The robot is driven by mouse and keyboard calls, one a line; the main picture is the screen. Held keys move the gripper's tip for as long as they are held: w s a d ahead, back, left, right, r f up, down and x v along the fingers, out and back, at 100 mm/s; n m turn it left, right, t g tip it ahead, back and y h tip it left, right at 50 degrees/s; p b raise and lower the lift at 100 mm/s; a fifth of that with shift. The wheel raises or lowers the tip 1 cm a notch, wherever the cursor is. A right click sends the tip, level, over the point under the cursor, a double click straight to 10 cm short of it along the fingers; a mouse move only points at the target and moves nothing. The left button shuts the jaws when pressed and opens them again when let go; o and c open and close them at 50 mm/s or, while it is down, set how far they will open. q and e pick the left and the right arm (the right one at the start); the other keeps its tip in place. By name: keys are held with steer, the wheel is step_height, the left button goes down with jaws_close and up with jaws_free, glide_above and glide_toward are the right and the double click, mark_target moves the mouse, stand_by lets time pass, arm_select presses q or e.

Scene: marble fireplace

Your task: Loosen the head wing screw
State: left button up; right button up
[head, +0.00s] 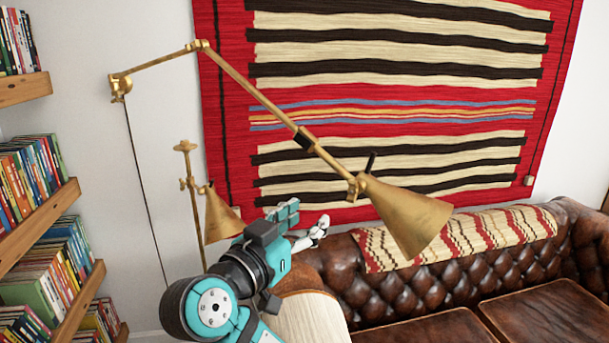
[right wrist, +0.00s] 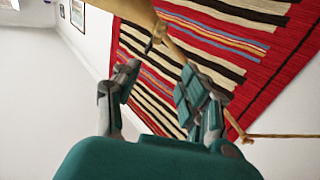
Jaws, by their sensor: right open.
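The brass wall lamp has a conical shade (head: 408,215) on the end of its long arm (head: 262,98). At the head joint where arm and shade meet, a small brass piece (head: 354,188) sticks out, which looks like the head wing screw. My right gripper (head: 306,220) is open and empty, below and left of that joint, apart from the lamp. In the right wrist view, the open fingers (right wrist: 158,78) point toward the joint, with the small brass piece (right wrist: 156,40) beyond the fingertips and the shade (right wrist: 138,10) at the top. My left gripper is not in view.
A second brass lamp (head: 221,215) stands behind my right arm at the left. Bookshelves (head: 40,225) line the left side. A striped rug (head: 390,85) hangs on the wall, and a brown leather sofa (head: 440,285) stands below it. Air around the lamp head is clear.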

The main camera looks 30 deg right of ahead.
steer(key=p, duration=0.3)
glide_toward(351, 184)
steer(key=p+x, duration=0.4)
steer(key=x, duration=0.5)
steer(key=shift+w+r+p, duration=0.1)
steer(key=shift+r+p, duration=0.05)
steer(key=shift+p, duration=0.15)
steer(key=shift+w+d, duration=0.2)
steer(key=shift+d, duration=0.2)
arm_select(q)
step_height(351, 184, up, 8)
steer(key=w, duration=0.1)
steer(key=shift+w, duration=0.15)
arm_select(e)
jaws_close()
